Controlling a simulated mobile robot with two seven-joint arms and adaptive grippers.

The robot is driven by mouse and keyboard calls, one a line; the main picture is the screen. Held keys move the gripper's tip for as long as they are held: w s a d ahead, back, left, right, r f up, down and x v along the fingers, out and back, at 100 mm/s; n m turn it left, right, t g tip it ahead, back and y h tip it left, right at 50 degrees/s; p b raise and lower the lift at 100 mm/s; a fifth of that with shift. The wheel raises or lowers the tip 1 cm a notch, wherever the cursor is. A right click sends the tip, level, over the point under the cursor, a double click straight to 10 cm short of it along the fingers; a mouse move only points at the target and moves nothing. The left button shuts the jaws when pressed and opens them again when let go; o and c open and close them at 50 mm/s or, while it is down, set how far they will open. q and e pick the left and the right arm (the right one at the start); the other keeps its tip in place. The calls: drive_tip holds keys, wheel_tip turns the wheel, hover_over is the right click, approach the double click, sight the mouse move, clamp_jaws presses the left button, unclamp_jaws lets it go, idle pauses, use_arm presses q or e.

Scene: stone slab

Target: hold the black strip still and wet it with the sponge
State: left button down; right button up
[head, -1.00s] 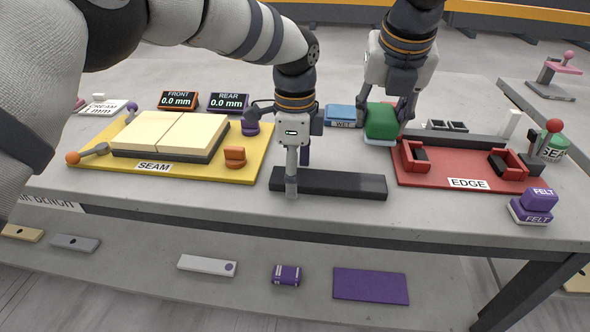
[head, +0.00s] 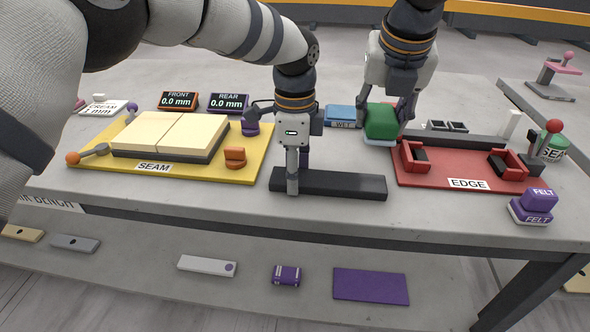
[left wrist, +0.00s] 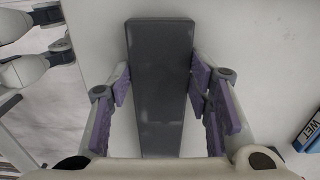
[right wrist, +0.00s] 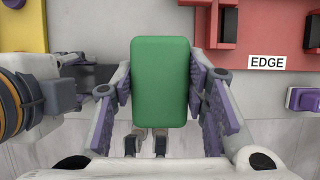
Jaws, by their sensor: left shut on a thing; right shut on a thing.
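The black strip (head: 345,185) lies flat on the grey slab between the yellow SEAM board and the red EDGE board. My left gripper (head: 297,176) is shut on the strip near its left end, with one finger on each long side. In the left wrist view the strip (left wrist: 160,70) runs between the purple pads and shows faint lighter patches. My right gripper (head: 392,116) is shut on the green sponge (head: 381,122), which has a pale underside. The sponge is behind and to the right of the strip, apart from it. It also shows upright between the pads in the right wrist view (right wrist: 160,80).
A blue WET box (head: 340,112) is just left of the sponge. The yellow SEAM board (head: 200,172) holds cream tiles; the red EDGE board (head: 440,174) is at right. Purple FELT blocks (head: 537,202) stand near the front edge. The slab in front of the strip is clear.

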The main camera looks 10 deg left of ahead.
drive_tip(key=shift+s, duration=0.1)
idle(0.4)
drive_tip(key=shift+s, duration=0.55)
hover_over(367, 177)
drive_tip(key=s, duration=0.1)
drive_tip(key=shift+s+f, duration=0.2)
drive_tip(key=shift+f, duration=3.9)
drive_tip(key=shift+f, duration=1.05)
